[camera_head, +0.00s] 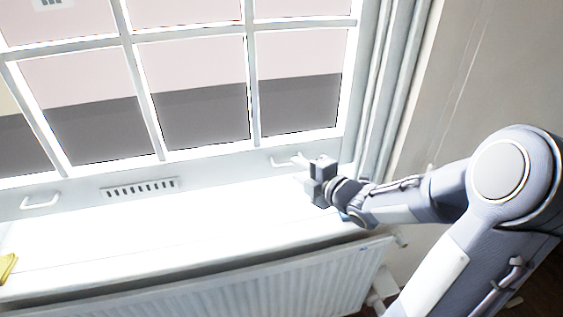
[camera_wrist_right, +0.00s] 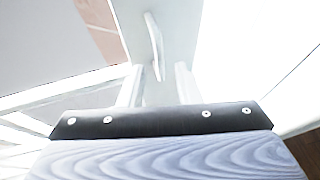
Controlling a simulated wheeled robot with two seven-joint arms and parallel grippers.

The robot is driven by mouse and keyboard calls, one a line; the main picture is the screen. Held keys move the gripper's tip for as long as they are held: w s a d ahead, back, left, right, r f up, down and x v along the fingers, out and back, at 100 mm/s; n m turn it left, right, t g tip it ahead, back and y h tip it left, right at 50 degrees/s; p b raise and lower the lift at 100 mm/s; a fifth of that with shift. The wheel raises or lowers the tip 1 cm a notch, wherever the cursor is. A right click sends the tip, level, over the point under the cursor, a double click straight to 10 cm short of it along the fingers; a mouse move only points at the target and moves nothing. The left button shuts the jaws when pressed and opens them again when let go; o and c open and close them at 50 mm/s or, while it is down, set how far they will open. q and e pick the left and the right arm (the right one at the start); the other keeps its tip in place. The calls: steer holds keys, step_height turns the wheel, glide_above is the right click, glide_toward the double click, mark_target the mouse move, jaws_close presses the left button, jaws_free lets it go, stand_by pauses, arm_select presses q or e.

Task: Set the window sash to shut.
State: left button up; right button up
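The white window sash (camera_head: 143,83) with several panes fills the upper left of the head view. Its bottom rail is just above the sill; I cannot tell whether there is a gap under it. A left handle (camera_head: 40,203) and a right handle (camera_head: 285,162) sit on the bottom rail. My right gripper (camera_head: 303,168) is at the right handle. In the right wrist view its two fingers (camera_wrist_right: 158,84) are apart, and the handle (camera_wrist_right: 155,47) shows ahead between them. Contact is not visible. My left gripper is out of view.
A white sill (camera_head: 150,235) runs below the sash, with a radiator (camera_head: 290,287) under it. A slotted vent (camera_head: 139,189) is on the bottom rail. A yellow item (camera_head: 7,268) lies at the sill's left end. A wall (camera_head: 490,70) stands at right.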

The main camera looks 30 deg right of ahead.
mark_target(289, 165)
steer(key=x, duration=0.5)
steer(key=shift+c, duration=0.2)
steer(key=shift+s, duration=0.1)
jaws_close()
